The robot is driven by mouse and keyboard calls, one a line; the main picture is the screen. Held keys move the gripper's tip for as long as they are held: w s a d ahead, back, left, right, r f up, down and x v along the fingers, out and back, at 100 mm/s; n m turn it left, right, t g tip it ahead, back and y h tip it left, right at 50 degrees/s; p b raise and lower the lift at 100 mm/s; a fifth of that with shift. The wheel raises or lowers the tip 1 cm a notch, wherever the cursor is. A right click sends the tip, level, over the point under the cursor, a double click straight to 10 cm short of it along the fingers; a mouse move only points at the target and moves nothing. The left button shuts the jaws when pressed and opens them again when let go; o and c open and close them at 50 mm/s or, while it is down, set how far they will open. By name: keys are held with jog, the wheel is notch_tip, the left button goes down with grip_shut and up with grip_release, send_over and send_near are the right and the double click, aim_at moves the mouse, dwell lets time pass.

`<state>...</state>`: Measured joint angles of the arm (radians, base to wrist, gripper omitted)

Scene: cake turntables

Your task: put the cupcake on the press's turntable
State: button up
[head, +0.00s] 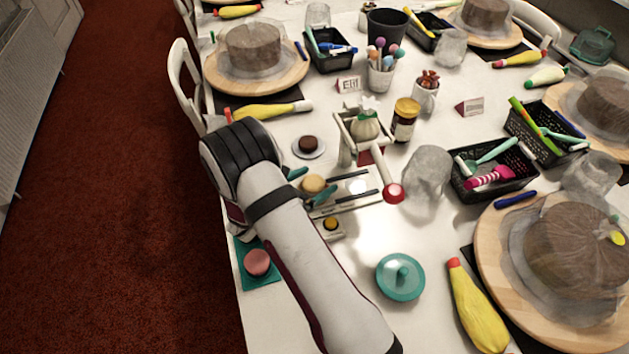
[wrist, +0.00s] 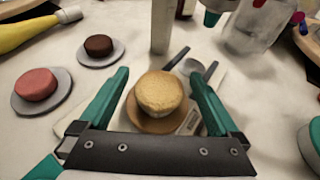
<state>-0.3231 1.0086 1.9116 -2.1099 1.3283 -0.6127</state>
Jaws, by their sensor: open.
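A golden cupcake (wrist: 159,93) sits upright on a round tan disc (wrist: 140,119) in the wrist view; it also shows in the head view (head: 313,184). The disc is at the left end of the press's pale base (head: 352,187), which has dark rails. The press (head: 365,128) has a white frame and a lever with a red knob (head: 393,193). My gripper (wrist: 159,74) is open, with one teal finger on each side of the cupcake and a visible gap on both sides. My arm hides part of the base in the head view.
A dark cupcake (head: 308,143) and a pink cupcake (head: 257,262) stand on plates to the left. A teal lid (head: 400,277), a clear crumpled bag (head: 428,178) and a brown jar (head: 405,119) stand around the press. Black baskets (head: 493,168) are at right.

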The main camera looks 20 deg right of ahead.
jog(key=v, duration=1.1)
jog(key=s+d+r+m+g+y, duration=0.2)
jog(key=s+d+r+m+g, duration=0.65)
jog(key=s+m, duration=0.5)
jog(key=s+a+r+m+y, duration=0.2)
jog(key=s+a+m+y, duration=0.2)
jog(key=s+m, duration=0.3)
jog(key=s+a+r+m+y, duration=0.3)
jog(key=s+a+m+y, duration=0.2)
jog(key=m, duration=0.5)
jog(key=shift+s+a+t+y, duration=0.15)
jog(key=shift+s+t+y, duration=0.3)
jog(key=shift+s+y, duration=0.5)
